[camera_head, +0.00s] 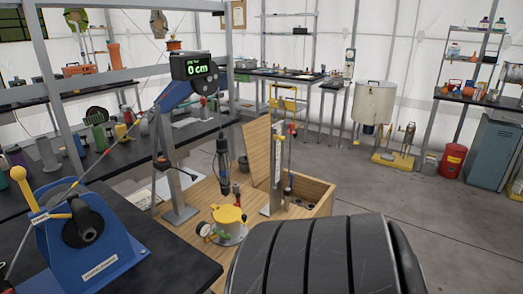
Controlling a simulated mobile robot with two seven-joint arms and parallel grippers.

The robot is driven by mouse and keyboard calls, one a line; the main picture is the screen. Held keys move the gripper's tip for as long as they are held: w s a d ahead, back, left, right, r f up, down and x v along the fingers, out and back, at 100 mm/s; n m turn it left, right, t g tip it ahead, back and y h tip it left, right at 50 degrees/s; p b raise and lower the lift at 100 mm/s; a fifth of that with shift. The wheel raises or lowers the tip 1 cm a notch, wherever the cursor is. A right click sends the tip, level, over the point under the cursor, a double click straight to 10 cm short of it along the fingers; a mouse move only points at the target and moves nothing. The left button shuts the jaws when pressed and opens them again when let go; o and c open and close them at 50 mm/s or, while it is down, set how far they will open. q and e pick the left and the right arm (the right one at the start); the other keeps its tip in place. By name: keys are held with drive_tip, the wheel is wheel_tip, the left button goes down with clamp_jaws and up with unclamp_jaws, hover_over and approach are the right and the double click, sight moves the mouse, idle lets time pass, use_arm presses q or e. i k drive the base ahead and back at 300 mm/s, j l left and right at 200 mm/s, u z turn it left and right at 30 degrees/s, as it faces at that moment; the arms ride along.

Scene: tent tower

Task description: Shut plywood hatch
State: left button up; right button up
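The plywood hatch (257,150) is a light wooden panel standing raised and slightly tilted on a low plywood platform. The platform is a wooden box (322,204), and an opening shows in its top to the right of the panel. Dark round items sit inside the opening. An upright metal post with a ruler-like strip (279,168) stands at the opening, just right of the panel, and hides part of it. Neither of my grippers shows. A large dark ribbed part, apparently of my own arm, fills the bottom right and hides the box's near side.
A yellow-capped vessel (229,222) stands on the platform left of the opening. A dark cylindrical tool (222,157) hangs above it. A blue winch (85,245) with a yellow handle sits on the left black bench.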

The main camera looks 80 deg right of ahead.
sight(257, 133)
drive_tip(key=k+z, duration=0.15)
drive_tip(key=z, duration=2.8)
drive_tip(key=i+l+z, duration=0.15)
drive_tip(key=i+z, duration=0.3)
drive_tip(key=i+l+z, duration=0.1)
drive_tip(key=i+z, duration=0.2)
drive_tip(key=z, duration=0.2)
drive_tip(key=i+l+u, duration=0.1)
drive_tip(key=i+u, duration=0.2)
drive_tip(key=i, duration=2.6)
drive_tip(key=i+u, duration=0.35)
drive_tip(key=i+l+u, duration=0.1)
drive_tip(key=i+u, duration=0.25)
drive_tip(key=i, duration=0.25)
drive_tip(key=i+l+u, duration=0.35)
drive_tip(key=i+j+u, duration=0.2)
drive_tip(key=u, duration=0.2)
drive_tip(key=i+j+u, duration=0.1)
drive_tip(key=i+u, duration=0.75)
drive_tip(key=i+l+u, duration=0.1)
drive_tip(key=i+u, duration=0.15)
drive_tip(key=u, duration=0.15)
drive_tip(key=i+u, duration=0.3)
drive_tip(key=i, duration=1.15)
